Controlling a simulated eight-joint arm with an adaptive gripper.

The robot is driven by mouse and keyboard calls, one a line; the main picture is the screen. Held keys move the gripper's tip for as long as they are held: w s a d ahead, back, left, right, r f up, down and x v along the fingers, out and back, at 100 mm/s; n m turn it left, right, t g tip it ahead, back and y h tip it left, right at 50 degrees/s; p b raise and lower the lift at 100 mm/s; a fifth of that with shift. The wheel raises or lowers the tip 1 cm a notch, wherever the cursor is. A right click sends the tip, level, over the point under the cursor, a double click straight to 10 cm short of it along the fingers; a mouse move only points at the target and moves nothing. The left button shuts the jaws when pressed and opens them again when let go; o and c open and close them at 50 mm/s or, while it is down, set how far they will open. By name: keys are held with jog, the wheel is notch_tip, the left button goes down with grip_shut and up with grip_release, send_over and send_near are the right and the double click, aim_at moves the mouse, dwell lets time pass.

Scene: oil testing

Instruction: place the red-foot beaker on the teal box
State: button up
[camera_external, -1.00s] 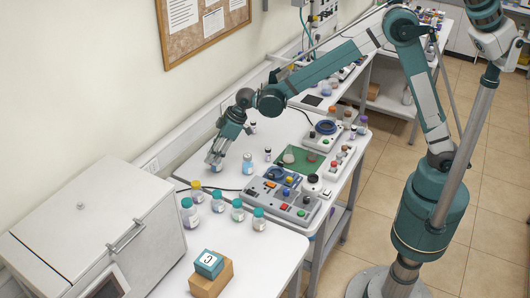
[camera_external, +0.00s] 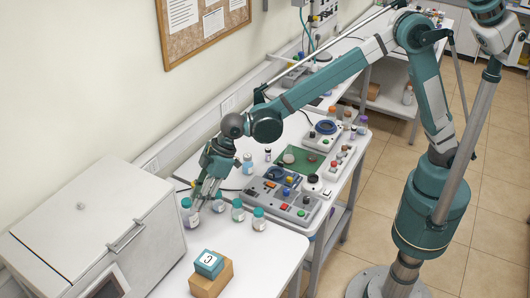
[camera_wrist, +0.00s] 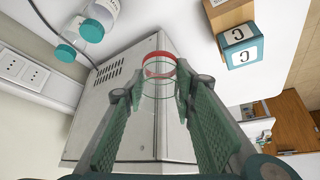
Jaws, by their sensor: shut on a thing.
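In the wrist view, my gripper (camera_wrist: 160,105) is shut on a clear glass beaker with a red ring, the red-foot beaker (camera_wrist: 159,66). In the external view, my gripper (camera_external: 204,200) is over the near table among the teal-capped bottles; the beaker is too small to make out there. The teal box (camera_external: 209,262) has a white label with a dark mark and sits on a brown box (camera_external: 211,280) at the table's front. In the wrist view, the teal box (camera_wrist: 240,46) is at upper right, apart from the beaker.
Several teal-capped bottles (camera_external: 259,220) stand around and right of my gripper. A grey cabinet appliance (camera_external: 95,225) stands at the left. Clear tabletop (camera_external: 262,262) lies right of the teal box.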

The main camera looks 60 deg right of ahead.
notch_tip(320, 180, up, 4)
jog(key=n, duration=0.2)
send_over(202, 263)
jog(key=s+d, duration=0.1)
jog(key=d, duration=0.1)
jog(key=shift+d+f+g+y+p, duration=0.15)
jog(key=shift+g+y+p, duration=0.15)
jog(key=shift+g+p, duration=0.15)
jog(key=shift+f, duration=3.15)
jog(key=shift+f, duration=0.1)
jog(key=shift+f, duration=1.75)
jog(key=shift+f, duration=0.2)
jog(key=o, duration=0.9)
jog(key=shift+c, duration=0.2)
